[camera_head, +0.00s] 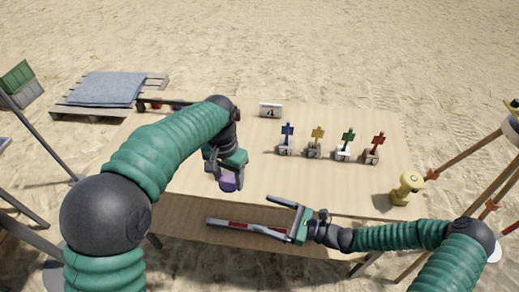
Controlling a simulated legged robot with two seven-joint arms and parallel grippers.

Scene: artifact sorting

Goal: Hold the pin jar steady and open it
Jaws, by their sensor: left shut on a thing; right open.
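The pin jar, a small purple thing (228,184), stands on the table near its front edge, mostly covered by my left gripper. My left gripper (227,172) comes down from above and is shut on it. I cannot make out the jar's lid. My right gripper (272,216) is open and empty, pointing left over the front edge of the table, to the lower right of the jar and apart from it.
The wooden table (350,185) holds a row of blue (287,135), yellow (317,136), green (347,141) and red (376,146) markers on small blocks. A yellow object (405,188) stands at the right.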

